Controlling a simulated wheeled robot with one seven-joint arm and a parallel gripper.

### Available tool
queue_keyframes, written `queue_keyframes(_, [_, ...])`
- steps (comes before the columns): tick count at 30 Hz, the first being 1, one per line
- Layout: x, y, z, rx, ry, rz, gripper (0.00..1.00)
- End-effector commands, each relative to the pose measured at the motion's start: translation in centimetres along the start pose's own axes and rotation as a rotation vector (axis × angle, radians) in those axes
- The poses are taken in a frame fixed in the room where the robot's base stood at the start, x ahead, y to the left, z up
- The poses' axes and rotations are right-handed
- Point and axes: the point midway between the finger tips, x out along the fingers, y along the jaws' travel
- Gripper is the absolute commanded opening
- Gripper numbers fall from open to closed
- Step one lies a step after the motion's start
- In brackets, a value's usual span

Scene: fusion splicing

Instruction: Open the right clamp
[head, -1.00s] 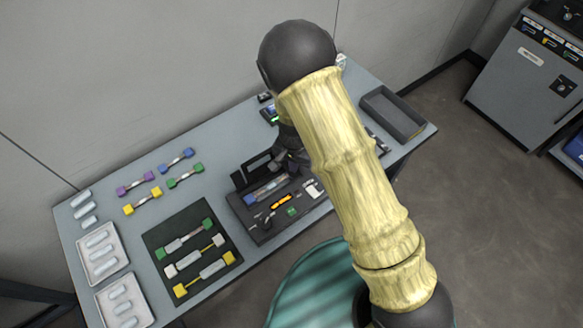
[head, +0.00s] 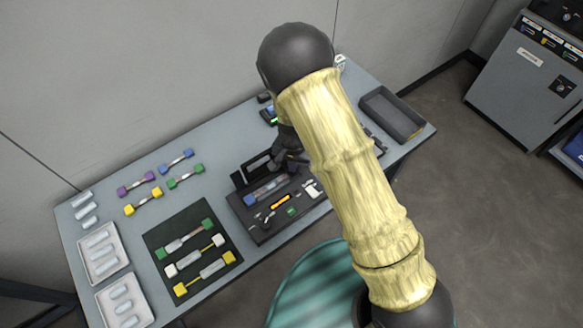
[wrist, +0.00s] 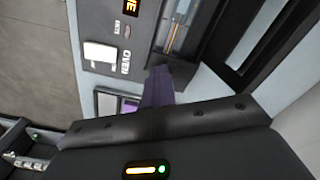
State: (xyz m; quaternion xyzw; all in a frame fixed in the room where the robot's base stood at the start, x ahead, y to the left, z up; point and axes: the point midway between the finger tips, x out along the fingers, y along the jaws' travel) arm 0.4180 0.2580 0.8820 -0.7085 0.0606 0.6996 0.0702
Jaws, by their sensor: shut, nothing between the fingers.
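The fusion splicer (head: 262,235) is a dark box on the table, with an upright dark frame-like lid (head: 240,180) at its back. My gripper (head: 284,163) is at the right end of its working slot; the arm and fingers hide much of that end in the head view. In the wrist view my gripper (wrist: 160,82) shows dark fingers together, empty, close to the end of the slot (wrist: 178,35), where thin orange-brown lines run. I cannot make out the right clamp separately, nor whether the fingers touch it.
A dark mat (head: 158,240) with several splice holders lies left of the splicer. Coloured holders (head: 143,200) and white trays (head: 101,258) are further left. A grey open bin (head: 392,115) stands at the right. My arm covers the table's right middle.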

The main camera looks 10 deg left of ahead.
Motion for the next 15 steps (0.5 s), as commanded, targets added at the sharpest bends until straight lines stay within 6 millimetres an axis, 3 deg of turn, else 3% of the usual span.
queue_keyframes(1, [1.0, 0.0, 0.5, -0.005, -0.010, 0.009, 0.00])
queue_keyframes(15, [-0.5, -0.7, 0.1, -0.008, -0.003, 0.003, 0.00])
